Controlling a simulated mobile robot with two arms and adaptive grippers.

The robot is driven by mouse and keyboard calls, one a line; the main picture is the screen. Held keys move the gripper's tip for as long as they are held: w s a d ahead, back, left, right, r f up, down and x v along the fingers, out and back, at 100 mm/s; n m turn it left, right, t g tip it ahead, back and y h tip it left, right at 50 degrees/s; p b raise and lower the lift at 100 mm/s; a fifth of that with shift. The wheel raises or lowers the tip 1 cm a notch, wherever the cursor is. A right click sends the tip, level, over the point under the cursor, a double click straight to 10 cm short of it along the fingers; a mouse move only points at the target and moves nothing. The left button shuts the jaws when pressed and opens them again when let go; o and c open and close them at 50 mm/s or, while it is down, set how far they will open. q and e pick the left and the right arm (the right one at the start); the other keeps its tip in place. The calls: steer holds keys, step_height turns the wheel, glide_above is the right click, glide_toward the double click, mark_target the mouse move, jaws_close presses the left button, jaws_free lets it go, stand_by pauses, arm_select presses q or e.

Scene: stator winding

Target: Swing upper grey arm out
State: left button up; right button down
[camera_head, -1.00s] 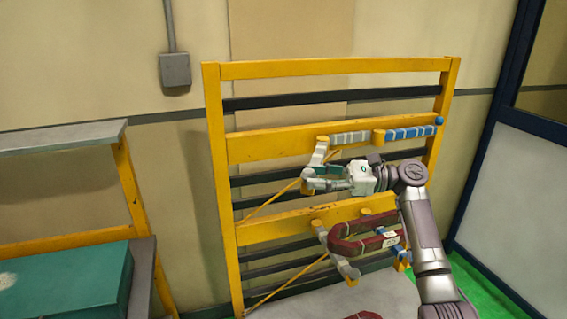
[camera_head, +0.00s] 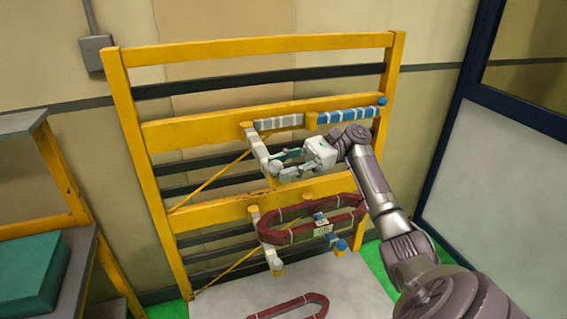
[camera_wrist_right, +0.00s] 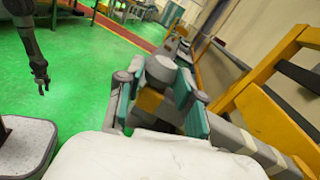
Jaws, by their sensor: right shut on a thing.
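The upper grey arm is on the yellow rack. Its striped grey bar (camera_head: 279,122) runs along the upper yellow beam, and its end section (camera_head: 257,146) sticks out toward me from the left corner. My right gripper (camera_head: 281,168) is shut on the outer end of that section. In the right wrist view, the teal-padded fingers of the right gripper (camera_wrist_right: 156,100) flank a grey and yellow end piece (camera_wrist_right: 150,101). The fingers hide part of it. A dark gripper, apparently my left one (camera_wrist_right: 42,85), hangs at the left of that view, apart from the rack; its opening is unclear.
The blue striped arm (camera_head: 345,114) lies flat along the upper beam at right. Below, a dark red coil (camera_head: 270,232) hangs on the lower arms, close under my right gripper. Another red coil (camera_head: 290,307) lies on the pale surface (camera_head: 225,297). A shelf (camera_head: 60,170) stands at left.

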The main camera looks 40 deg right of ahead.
arm_select(q)
steer(key=shift+s+a, duration=0.1)
steer(key=shift+s, duration=0.3)
arm_select(e)
steer(key=shift+f, duration=0.1)
steer(key=c, duration=0.9)
jaws_free()
steer(key=shift+d, duration=0.15)
steer(key=shift+o, duration=0.8)
steer(key=shift+s+d, duration=0.15)
steer(key=shift+d, duration=0.1)
arm_select(q)
steer(key=shift+s, duration=0.1)
steer(key=shift+s, duration=0.1)
arm_select(e)
steer(key=v, duration=0.7)
steer(key=shift+d, duration=0.25)
arm_select(q)
steer(key=shift+d, duration=0.2)
